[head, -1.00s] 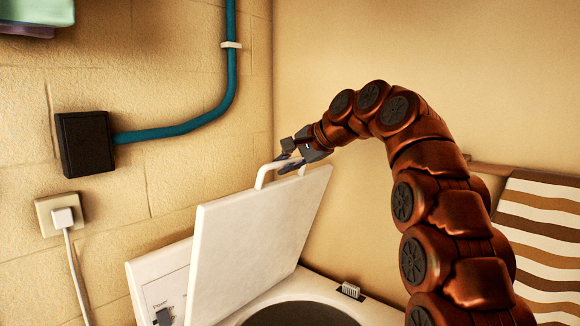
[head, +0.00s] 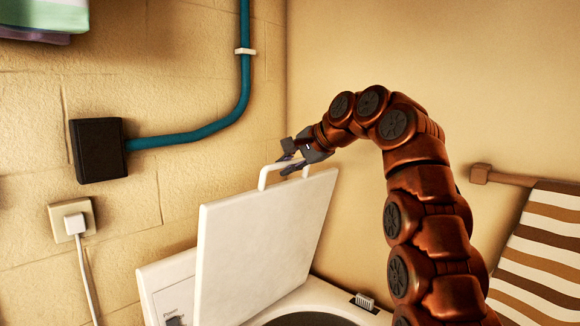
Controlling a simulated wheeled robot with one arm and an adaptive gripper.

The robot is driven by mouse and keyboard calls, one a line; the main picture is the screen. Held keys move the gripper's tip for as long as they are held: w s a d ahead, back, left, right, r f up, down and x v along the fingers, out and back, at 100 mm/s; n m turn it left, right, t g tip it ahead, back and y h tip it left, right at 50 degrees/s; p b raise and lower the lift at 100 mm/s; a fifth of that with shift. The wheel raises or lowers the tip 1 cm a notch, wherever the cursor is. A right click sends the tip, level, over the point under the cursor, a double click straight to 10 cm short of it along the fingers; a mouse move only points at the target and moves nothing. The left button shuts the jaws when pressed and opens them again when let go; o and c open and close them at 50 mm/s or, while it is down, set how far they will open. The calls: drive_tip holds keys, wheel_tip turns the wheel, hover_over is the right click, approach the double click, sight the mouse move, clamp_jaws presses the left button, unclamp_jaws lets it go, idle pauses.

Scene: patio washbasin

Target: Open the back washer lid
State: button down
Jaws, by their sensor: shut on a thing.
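The white washer lid (head: 265,245) stands raised, nearly upright, at the back of the washer (head: 305,302). A white bar handle (head: 264,177) sticks up from its top edge. My gripper (head: 291,163) is at the right part of this handle, with its dark fingers shut on it. The dark round washer opening (head: 310,319) shows at the bottom edge, partly cut off. The control panel (head: 172,295) with a dark knob is behind the lid at the left, partly hidden by it.
A black box (head: 98,150) with a teal pipe (head: 190,135) and a plugged socket (head: 72,218) are on the left wall. A striped towel (head: 540,255) hangs from a wooden rail (head: 505,178) at the right. Plain wall is behind my arm.

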idle(0.6)
drive_tip(key=c, duration=1.1)
unclamp_jaws()
drive_tip(key=shift+c, duration=0.2)
drive_tip(key=shift+v, duration=1.7)
drive_tip(key=shift+d, duration=0.1)
